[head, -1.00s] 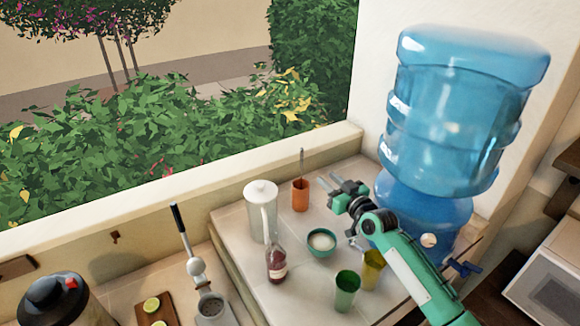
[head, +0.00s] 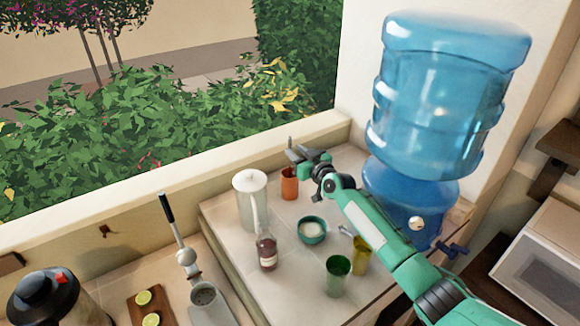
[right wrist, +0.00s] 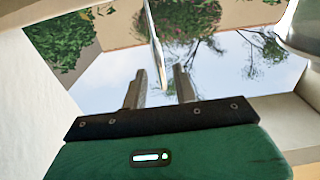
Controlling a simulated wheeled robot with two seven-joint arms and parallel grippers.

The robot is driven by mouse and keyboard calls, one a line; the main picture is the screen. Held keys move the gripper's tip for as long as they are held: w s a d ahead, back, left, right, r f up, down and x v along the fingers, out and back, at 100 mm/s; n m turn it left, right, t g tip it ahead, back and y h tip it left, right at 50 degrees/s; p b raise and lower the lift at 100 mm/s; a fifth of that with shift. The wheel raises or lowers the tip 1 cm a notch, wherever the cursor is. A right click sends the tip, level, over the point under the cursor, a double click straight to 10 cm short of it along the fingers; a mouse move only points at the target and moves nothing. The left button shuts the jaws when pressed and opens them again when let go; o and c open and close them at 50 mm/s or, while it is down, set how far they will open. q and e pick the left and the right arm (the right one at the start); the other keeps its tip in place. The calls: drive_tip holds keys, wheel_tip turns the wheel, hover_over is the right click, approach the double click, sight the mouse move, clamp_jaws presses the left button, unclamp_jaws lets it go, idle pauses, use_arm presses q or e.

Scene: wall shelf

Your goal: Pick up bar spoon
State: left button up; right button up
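The bar spoon (head: 290,142) stands upright in an orange cup (head: 289,184) on the tiled counter; only a short piece of its thin shaft shows above my gripper in the head view. My right gripper (head: 299,156) is just above the cup, level with the shaft. In the right wrist view the silver spoon (right wrist: 154,42) reaches down into the gap between the two spread fingers of my right gripper (right wrist: 159,86). The fingers are open, with room seen on either side of the spoon. My left gripper is not in view.
A lidded pitcher (head: 249,205) and a bottle (head: 266,252) stand left of my right arm. A teal bowl (head: 313,232), a green cup (head: 337,277) and a yellow cup (head: 361,256) are nearer. A large water dispenser (head: 440,95) stands right; a low wall (head: 180,183) runs behind.

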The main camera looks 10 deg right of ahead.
sight(290, 146)
drive_tip(key=x, duration=0.1)
drive_tip(key=b+x, duration=0.1)
drive_tip(key=x, duration=0.1)
drive_tip(key=shift+w+f+b, duration=0.25)
drive_tip(key=shift+b, duration=0.05)
drive_tip(key=shift+w+a+r, duration=0.1)
drive_tip(key=shift+w, duration=0.05)
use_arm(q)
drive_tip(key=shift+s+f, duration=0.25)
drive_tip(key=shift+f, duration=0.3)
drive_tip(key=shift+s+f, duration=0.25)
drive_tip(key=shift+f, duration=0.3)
use_arm(e)
drive_tip(key=shift+r, duration=0.1)
clamp_jaws()
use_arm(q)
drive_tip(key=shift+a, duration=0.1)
use_arm(e)
drive_tip(key=shift+r, duration=0.15)
